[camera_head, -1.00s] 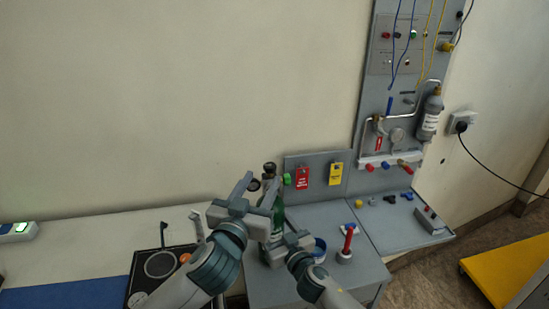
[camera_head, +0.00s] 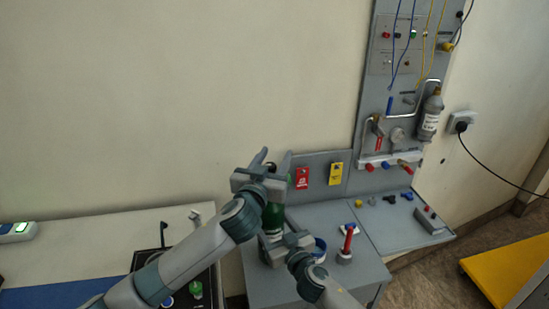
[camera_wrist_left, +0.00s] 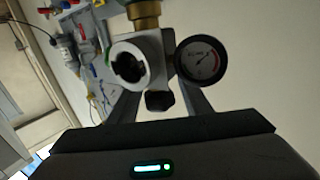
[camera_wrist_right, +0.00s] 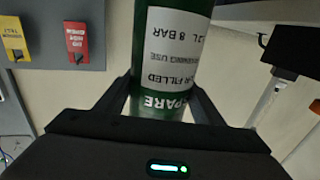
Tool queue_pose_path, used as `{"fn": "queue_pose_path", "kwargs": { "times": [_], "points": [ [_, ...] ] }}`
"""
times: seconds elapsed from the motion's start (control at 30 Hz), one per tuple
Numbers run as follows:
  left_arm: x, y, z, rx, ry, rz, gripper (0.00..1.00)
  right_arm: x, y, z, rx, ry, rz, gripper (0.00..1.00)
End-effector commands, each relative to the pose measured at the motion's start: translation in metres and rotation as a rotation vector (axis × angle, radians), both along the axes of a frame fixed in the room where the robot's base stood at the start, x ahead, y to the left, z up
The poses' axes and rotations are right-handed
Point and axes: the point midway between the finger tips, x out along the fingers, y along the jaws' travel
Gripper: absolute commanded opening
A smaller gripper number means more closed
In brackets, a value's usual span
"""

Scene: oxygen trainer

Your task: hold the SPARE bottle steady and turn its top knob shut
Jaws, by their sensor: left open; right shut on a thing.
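The green SPARE bottle (camera_head: 273,220) stands upright at the left end of the grey bench, and its label reads upside down in the right wrist view (camera_wrist_right: 170,45). My right gripper (camera_head: 278,240) is shut on the bottle's body, one finger on each side. My left gripper (camera_head: 274,154) is open at the bottle's top and hides it in the head view. In the left wrist view, the small dark top knob (camera_wrist_left: 160,101) shows between the open fingers, apart from both. Beyond it are the silver valve body (camera_wrist_left: 140,62), a round gauge (camera_wrist_left: 201,63) and a brass neck (camera_wrist_left: 144,14).
A red tag (camera_head: 302,178) and a yellow tag (camera_head: 335,173) hang on the grey back panel. A red-handled item (camera_head: 347,242) stands right of the bottle. A black tray (camera_head: 150,262) lies on the left counter.

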Motion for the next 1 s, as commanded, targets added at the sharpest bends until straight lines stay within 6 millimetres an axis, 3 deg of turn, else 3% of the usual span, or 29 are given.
{"fn": "queue_pose_path", "kwargs": {
  "times": [0.23,0.4,0.43,1.0],
  "points": [
    [0.0004,-0.0001,-0.0005,0.0,0.001,0.0,0.44,-0.0003,-0.0003,-0.0013,-0.002,0.001,0.0,0.0],
    [0.0003,0.0,-0.0005,0.0,0.001,0.0,0.06,-0.0003,-0.0003,-0.0013,-0.002,0.001,0.0,0.0],
    [0.0003,0.0,-0.0005,0.0,0.001,0.0,0.03,-0.0003,-0.0003,-0.0013,-0.001,0.002,0.0,0.0],
    [-0.0004,-0.0031,-0.0027,0.004,0.005,-0.111,0.03,-0.0004,-0.0002,-0.0014,-0.001,0.002,0.0,0.0]
  ]
}}
